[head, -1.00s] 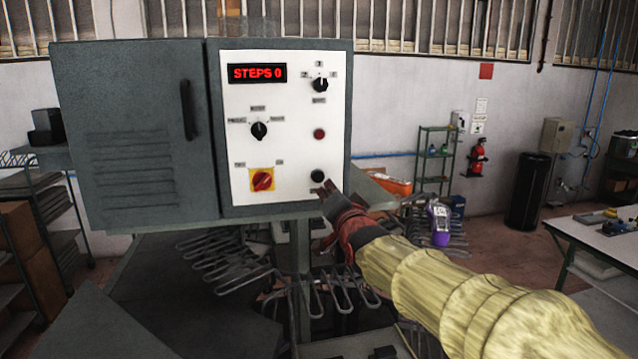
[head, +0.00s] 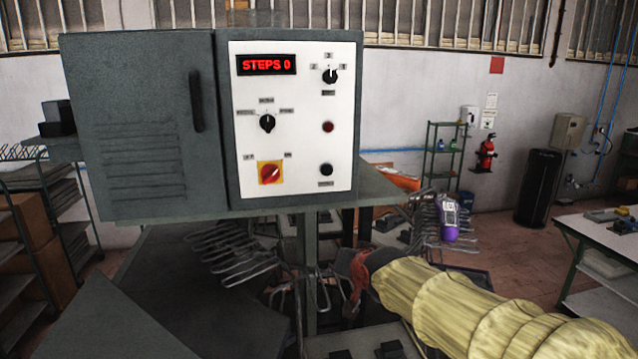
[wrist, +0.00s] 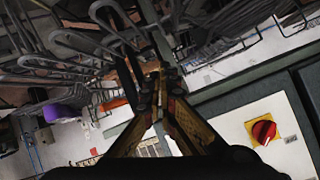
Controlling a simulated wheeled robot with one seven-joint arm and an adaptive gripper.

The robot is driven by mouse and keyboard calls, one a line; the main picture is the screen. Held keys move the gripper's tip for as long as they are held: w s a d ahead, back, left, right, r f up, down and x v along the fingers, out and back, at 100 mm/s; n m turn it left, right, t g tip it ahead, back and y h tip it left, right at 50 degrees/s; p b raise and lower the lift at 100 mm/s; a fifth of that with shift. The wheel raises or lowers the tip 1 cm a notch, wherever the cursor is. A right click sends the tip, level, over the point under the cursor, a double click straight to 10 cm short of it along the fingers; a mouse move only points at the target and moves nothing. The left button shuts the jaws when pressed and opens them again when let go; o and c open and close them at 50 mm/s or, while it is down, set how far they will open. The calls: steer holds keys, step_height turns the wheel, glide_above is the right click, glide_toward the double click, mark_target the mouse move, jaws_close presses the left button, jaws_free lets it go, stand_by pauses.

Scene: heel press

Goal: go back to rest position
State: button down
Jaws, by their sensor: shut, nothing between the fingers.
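My arm wears a yellow sleeve.
Metal hooks (head: 235,250) hang below the control box near my gripper. A purple handheld device (head: 449,218) stands to the right. A green shelf (head: 440,155), a black bin (head: 538,188) and a white table (head: 600,235) are farther right. Open floor lies between the bin and the table.

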steer(key=s+d+f+g+b, duration=0.2)
steer(key=s+d+f+b, duration=0.2)
steer(key=s+f, duration=0.6)
steer(key=s+d+f+n+g+h+b, duration=0.1)
steer(key=s+d+f+g+b, duration=0.1)
steer(key=s+d+f+b, duration=0.3)
steer(key=s+d+f+n+g+h+b, duration=0.1)
steer(key=s+d+f+b, duration=0.3)
steer(key=s+f+b, duration=0.7)
steer(key=s+f+g, duration=0.1)
steer(key=s+f, duration=0.3)
steer(key=s, duration=0.6)
steer(key=shift+s+d, duration=0.15)
steer(key=shift+d, duration=0.15)
